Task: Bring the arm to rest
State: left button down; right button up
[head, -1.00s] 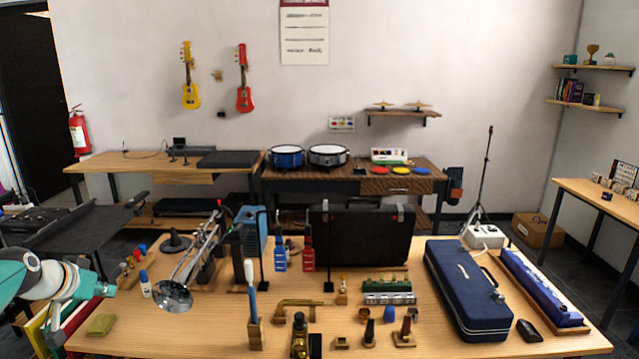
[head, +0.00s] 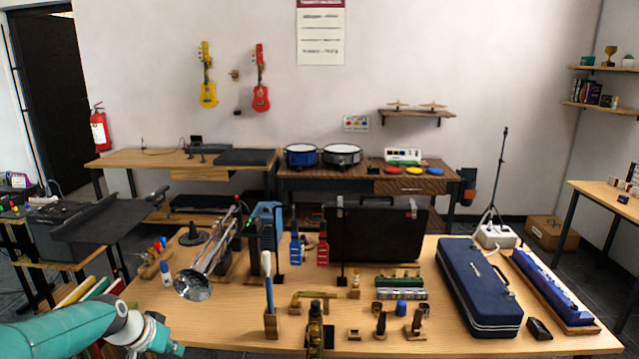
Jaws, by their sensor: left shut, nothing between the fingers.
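My left arm comes in at the lower left of the head view, with teal links and a pale wrist joint. Its end, with my left gripper (head: 172,348), is low at the bottom edge, over the near left part of the wooden worktable (head: 215,325). The gripper is shut and empty; its fingertips are hard to make out. My right arm and gripper are not in the picture.
A brush in a wooden block (head: 270,325), bottles and small parts fill the table's middle. A blue case (head: 478,287) lies at the right. Books (head: 75,290) stand by the left edge.

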pick_arm(q)
jog(key=s+d+f+g+h, duration=0.1)
jog(key=s+d+f+g, duration=0.1)
jog(key=s+d+f, duration=0.55)
jog(key=s+d+f+g, duration=0.2)
jog(key=s+d+f, duration=0.2)
jog(key=f, duration=0.6)
jog(key=s+d+f+n, duration=0.2)
jog(key=s+d+f, duration=0.2)
jog(key=s, duration=0.6)
jog(key=s+d+f+n+g, duration=0.1)
jog(key=s+d+f, duration=0.3)
jog(key=s, duration=0.7)
jog(key=shift+s+d+n+h, duration=0.15)
jog(key=shift+d+n+h, duration=0.2)
jog(key=shift+n+h, duration=0.05)
jog(key=shift+f, duration=0.1)
